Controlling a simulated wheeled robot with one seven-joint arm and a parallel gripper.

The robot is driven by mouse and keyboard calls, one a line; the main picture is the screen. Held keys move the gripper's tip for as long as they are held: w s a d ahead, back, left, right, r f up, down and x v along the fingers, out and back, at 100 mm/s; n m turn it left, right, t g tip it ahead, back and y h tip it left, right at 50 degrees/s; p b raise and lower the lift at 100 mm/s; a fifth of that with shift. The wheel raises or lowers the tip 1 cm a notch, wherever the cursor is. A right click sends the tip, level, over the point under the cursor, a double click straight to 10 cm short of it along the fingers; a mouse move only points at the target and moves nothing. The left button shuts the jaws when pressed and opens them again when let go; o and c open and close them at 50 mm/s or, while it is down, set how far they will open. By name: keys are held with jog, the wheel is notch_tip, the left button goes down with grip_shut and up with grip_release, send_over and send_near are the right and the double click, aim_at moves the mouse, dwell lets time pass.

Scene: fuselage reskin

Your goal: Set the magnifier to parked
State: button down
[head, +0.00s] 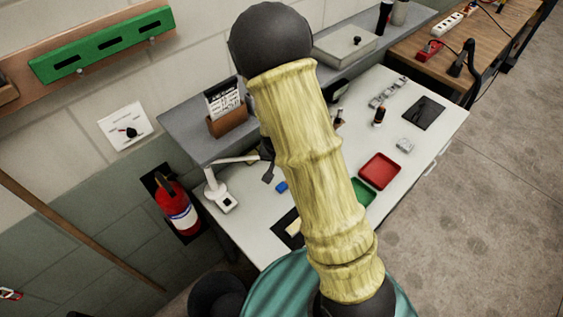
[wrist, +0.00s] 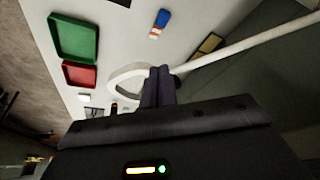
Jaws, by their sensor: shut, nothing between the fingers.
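The magnifier has a white ring head (wrist: 114,87) on a long white arm (wrist: 245,46) in the wrist view. In the head view its white base and post (head: 211,184) stand at the left end of the white bench, with the arm reaching right towards my gripper. The ring is hidden there behind my arm. My gripper (wrist: 160,72) is shut and empty. Its dark fingers overlap the ring's right edge in the wrist view, near where the arm joins. I cannot tell whether they touch. In the head view my gripper (head: 268,178) is partly hidden by my arm.
The white bench (head: 440,115) carries a red tray (head: 380,171), a green tray (head: 362,192) and a small blue object (head: 282,187). A grey shelf (head: 190,125) runs along the wall. A fire extinguisher (head: 177,210) hangs left of the bench. Open floor lies right.

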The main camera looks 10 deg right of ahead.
jog(key=d+v, duration=0.1)
jog(key=v, duration=0.5)
jog(key=shift+w+a+r, duration=0.15)
jog(key=shift+a+r, duration=0.3)
jog(key=shift+r, duration=0.05)
jog(key=s+d+r+n+b, duration=0.1)
jog(key=s+n+b, duration=0.1)
jog(key=s, duration=0.4)
jog(key=s+r+n+g+y+b, duration=0.1)
jog(key=s+r+n, duration=0.1)
jog(key=s, duration=0.4)
jog(key=shift+s+d+r+n+y+b, duration=0.25)
jog(key=shift+d+r+n+y+b, duration=0.05)
jog(key=shift+d+r+b, duration=0.1)
jog(key=shift+f, duration=0.1)
